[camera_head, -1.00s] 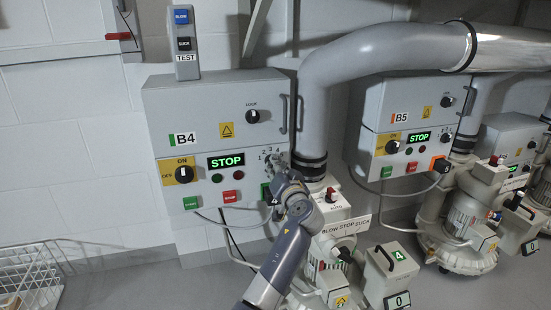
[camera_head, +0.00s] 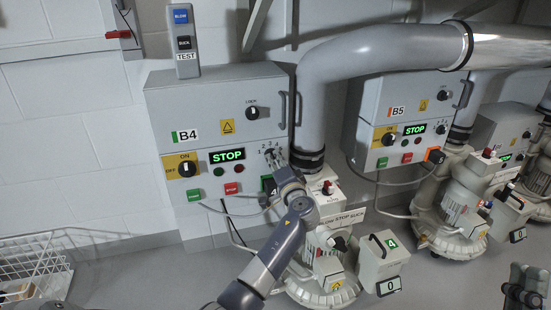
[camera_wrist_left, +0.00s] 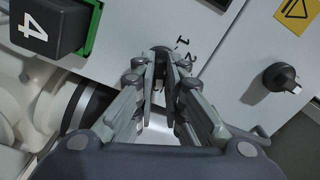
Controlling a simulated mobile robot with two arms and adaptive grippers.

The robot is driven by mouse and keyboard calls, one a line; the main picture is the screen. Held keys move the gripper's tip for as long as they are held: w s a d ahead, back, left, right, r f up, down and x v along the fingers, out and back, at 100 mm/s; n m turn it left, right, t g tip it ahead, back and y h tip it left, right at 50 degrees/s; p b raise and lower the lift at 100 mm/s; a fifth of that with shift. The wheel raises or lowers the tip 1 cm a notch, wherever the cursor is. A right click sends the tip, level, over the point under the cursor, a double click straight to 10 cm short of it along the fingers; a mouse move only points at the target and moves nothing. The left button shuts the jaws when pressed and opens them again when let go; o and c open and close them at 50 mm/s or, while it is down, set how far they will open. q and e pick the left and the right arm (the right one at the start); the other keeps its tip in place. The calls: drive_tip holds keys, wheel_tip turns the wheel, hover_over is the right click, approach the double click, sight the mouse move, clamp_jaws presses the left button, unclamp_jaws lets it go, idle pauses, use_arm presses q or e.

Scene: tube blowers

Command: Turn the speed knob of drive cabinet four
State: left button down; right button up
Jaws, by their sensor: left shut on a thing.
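Drive cabinet B4 (camera_head: 217,105) is a grey wall box with a lit green STOP display (camera_head: 227,155). Its speed knob (camera_wrist_left: 163,51) sits at the lower right of the panel beside printed numbers, mostly covered by my gripper. My left gripper (camera_head: 277,163) is at the knob. In the wrist view its fingers (camera_wrist_left: 164,66) are shut on the knob, one on each side, with the numbers 1 and 2 showing just beyond. A dark gripper-like part, likely my right gripper (camera_head: 523,291), shows at the lower right edge; its jaw state is unclear.
A black block marked 4 (camera_wrist_left: 55,25) is close beside the fingers. The LOCK knob (camera_wrist_left: 281,77) is to their right. A big grey pipe (camera_head: 330,90) and a blower (camera_head: 325,265) stand right of the cabinet. Cabinet B5 (camera_head: 400,115) is farther right.

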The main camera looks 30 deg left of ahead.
use_arm(q)
drive_tip(key=shift+f+m, duration=0.1)
drive_tip(key=shift+m, duration=0.2)
use_arm(e)
drive_tip(key=shift+w+a+f+g+h, duration=0.1)
drive_tip(key=shift+w+f+g+h, duration=0.3)
drive_tip(key=shift+w+f, duration=0.3)
use_arm(q)
drive_tip(key=c, duration=1.7)
unclamp_jaws()
drive_tip(key=shift+o, duration=0.2)
use_arm(e)
drive_tip(key=shift+r, duration=0.1)
use_arm(q)
drive_tip(key=v, duration=1.2)
